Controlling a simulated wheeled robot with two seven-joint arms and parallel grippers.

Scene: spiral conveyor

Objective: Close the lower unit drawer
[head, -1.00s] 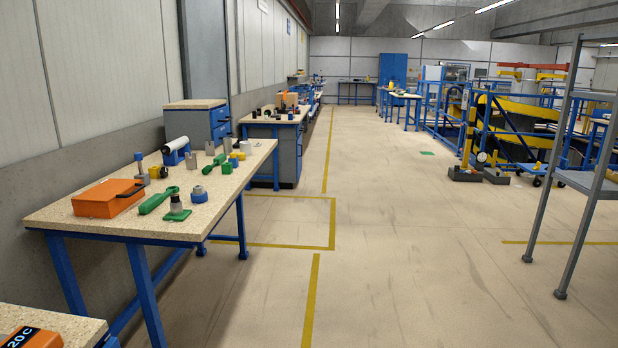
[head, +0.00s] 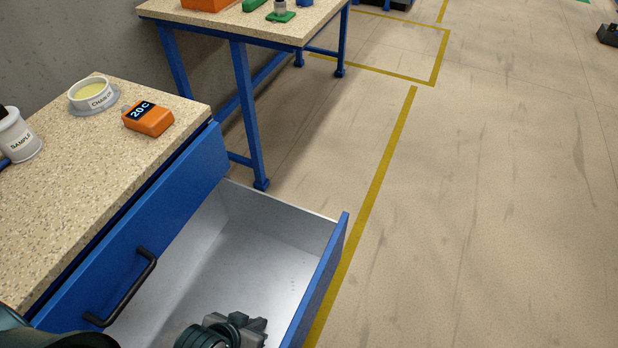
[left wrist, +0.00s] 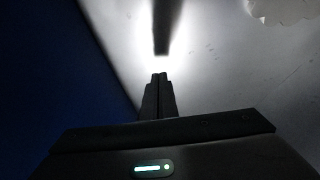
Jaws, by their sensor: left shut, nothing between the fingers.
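The lower drawer (head: 230,255) stands pulled open below the speckled worktop. Its blue front panel (head: 322,285) is at the right and its bare metal inside shows. The upper blue drawer front (head: 150,225), with a black bar handle (head: 125,290), is shut above it. My left gripper (head: 262,326) is over or inside the open drawer; its exact height is unclear. In the left wrist view its fingers (left wrist: 158,80) are together and empty, pointing at the grey metal, with a dark blue surface on the left. My right gripper is out of view.
On the worktop (head: 95,190) are an orange 20C device (head: 148,117), a white labelled dish (head: 92,95) and a white sample cup (head: 18,137). Another table (head: 270,25) stands behind. The floor (head: 480,200) right of the drawer is clear.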

